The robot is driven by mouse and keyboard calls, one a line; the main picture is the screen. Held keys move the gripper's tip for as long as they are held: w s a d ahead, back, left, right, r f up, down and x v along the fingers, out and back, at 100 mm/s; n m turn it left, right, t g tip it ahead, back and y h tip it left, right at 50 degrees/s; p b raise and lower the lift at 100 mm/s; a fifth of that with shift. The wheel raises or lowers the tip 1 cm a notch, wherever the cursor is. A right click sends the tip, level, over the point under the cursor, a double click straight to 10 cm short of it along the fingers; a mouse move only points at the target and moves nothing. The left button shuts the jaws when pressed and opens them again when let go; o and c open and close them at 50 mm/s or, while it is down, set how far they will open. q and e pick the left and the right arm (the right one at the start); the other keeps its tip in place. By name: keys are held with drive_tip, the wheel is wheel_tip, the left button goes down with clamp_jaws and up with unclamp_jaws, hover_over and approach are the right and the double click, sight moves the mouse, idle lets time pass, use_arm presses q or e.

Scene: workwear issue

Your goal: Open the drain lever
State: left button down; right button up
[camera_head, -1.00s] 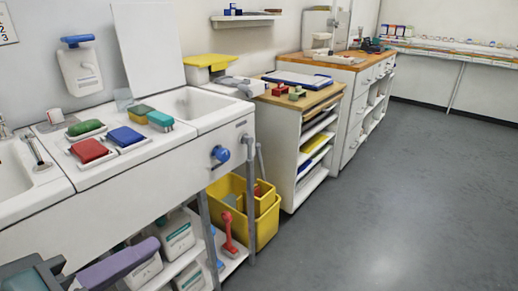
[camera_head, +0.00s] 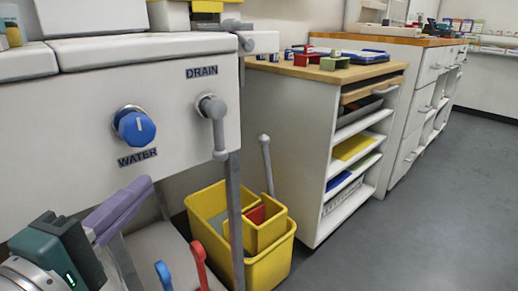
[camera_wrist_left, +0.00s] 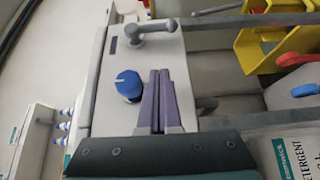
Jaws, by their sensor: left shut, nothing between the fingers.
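The drain lever (camera_head: 216,128) is a grey handle on the white sink front, under the label DRAIN (camera_head: 202,72). It hangs down from its round pivot. It also shows in the left wrist view (camera_wrist_left: 154,27), beyond my fingertips. My left gripper (camera_head: 143,187) has purple fingers, pressed together and empty. It is at the lower left, below the blue WATER knob and apart from the lever. In the left wrist view its fingertips (camera_wrist_left: 160,73) lie beside the knob in the picture. My right gripper is in neither view.
The blue WATER knob (camera_head: 135,126) sits left of the lever. A grey sink leg (camera_head: 235,215) stands just below the lever. A yellow bucket (camera_head: 268,268) is under the sink's right end. A white shelf unit (camera_head: 292,130) stands to the right, with open floor beyond.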

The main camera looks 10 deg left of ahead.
use_arm(q)
drive_tip(key=b, duration=0.3)
approach(217, 132)
drive_tip(key=w+a+f, duration=0.1)
drive_tip(key=w+a, duration=0.1)
drive_tip(key=w, duration=0.1)
drive_tip(key=w+a+f, duration=0.1)
drive_tip(key=a, duration=0.1)
drive_tip(key=shift+w+a+f, duration=0.1)
drive_tip(key=shift+w+f, duration=0.2)
drive_tip(key=shift+w, duration=0.05)
drive_tip(key=shift+w+d+r+b, duration=0.1)
drive_tip(key=shift+w+d+b, duration=0.1)
drive_tip(key=shift+w+d, duration=0.5)
drive_tip(key=shift+w+d+r+b, duration=0.1)
drive_tip(key=shift+w+d+b, duration=0.1)
drive_tip(key=shift+w+d, duration=0.45)
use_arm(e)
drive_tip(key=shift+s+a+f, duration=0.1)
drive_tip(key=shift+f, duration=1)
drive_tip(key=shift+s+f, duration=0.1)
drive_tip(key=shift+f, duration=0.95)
use_arm(q)
drive_tip(key=shift+s+d+f, duration=0.1)
drive_tip(key=shift+s+d, duration=0.05)
drive_tip(key=shift+s, duration=0.05)
